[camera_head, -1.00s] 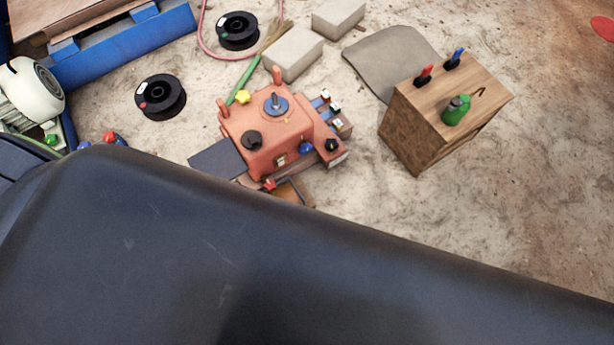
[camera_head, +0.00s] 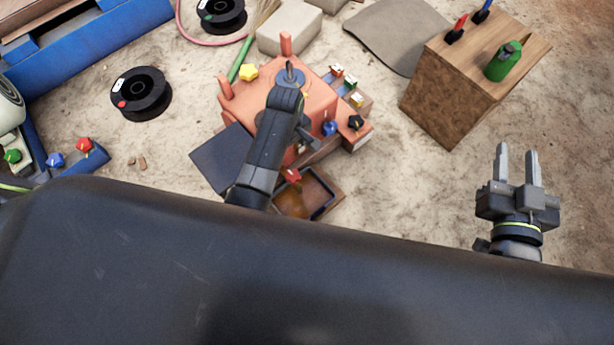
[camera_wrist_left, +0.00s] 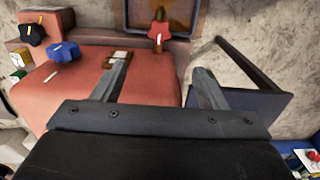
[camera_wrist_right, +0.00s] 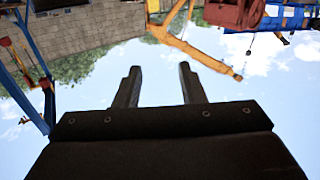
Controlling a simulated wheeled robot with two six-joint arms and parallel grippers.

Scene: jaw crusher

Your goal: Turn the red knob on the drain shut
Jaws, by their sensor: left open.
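The red star-shaped knob (camera_head: 292,175) with a pale mark sits low on the front of the orange machine (camera_head: 318,97), beside an open rusty-brown tray (camera_head: 322,188). In the left wrist view the red knob (camera_wrist_left: 161,31) is beyond the fingertips, near the top middle, in front of the tray. My left gripper (camera_wrist_left: 163,66) is open and empty over the machine, apart from the knob. In the head view my left arm covers part of the machine, and the fingers are mostly hidden. My right gripper (camera_head: 517,150) is open and empty at the right, away from the machine.
A dark flat plate (camera_head: 222,160) juts from the machine's left side. Blue (camera_head: 330,128) and black (camera_head: 355,122) knobs are close by. A wooden block with tools (camera_head: 445,95) stands at the right. Another red knob (camera_head: 84,144) is on a blue part at left.

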